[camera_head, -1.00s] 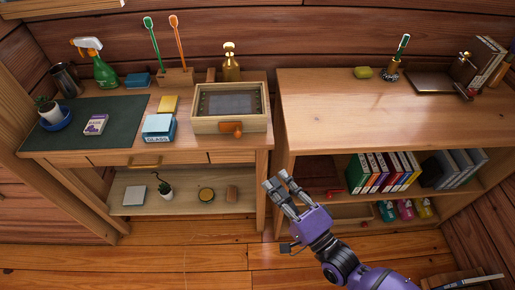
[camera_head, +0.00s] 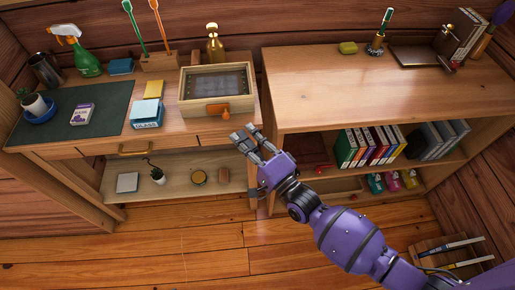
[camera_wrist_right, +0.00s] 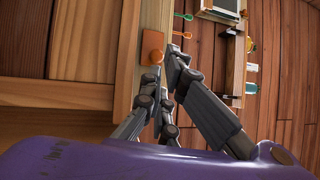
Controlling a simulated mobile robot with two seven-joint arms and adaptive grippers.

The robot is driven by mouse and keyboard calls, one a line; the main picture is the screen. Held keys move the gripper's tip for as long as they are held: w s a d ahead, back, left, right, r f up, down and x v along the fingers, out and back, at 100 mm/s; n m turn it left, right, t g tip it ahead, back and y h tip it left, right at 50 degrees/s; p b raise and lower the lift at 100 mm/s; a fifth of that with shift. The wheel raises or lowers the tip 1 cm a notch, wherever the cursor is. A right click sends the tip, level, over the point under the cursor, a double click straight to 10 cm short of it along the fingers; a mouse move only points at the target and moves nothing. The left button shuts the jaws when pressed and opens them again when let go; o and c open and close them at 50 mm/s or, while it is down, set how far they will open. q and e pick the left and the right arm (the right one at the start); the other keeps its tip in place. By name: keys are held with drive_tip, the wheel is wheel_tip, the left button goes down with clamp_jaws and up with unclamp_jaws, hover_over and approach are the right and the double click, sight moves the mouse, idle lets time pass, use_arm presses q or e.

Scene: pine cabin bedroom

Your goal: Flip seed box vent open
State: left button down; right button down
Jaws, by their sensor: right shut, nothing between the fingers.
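The seed box (camera_head: 188,108) is a pale wooden box with a dark, window-like panel (camera_head: 218,83) on top. It stands at the right end of the left desk. The panel looks flat within the frame. An orange tab (camera_head: 217,109) sits on the front of the box, and an orange tab also shows in the right wrist view (camera_wrist_right: 152,42). My purple right gripper (camera_head: 245,135) is below and right of the tab, in front of the desk edge, apart from the box. Its fingers (camera_wrist_right: 166,68) are shut and empty. My left gripper is not in view.
The desk (camera_head: 60,150) also holds a blue box (camera_head: 147,116), a brass bottle (camera_head: 214,45) behind the seed box, and a brush holder (camera_head: 159,61). The floor in front is open.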

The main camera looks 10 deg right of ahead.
sight(213, 128)
drive_tip(key=x, duration=0.4)
drive_tip(key=shift+w+a, duration=0.15)
drive_tip(key=shift+w, duration=0.1)
drive_tip(key=a, duration=0.5)
drive_tip(key=shift+a+b, duration=0.3)
drive_tip(key=shift+a, duration=0.3)
drive_tip(key=shift+s, duration=0.1)
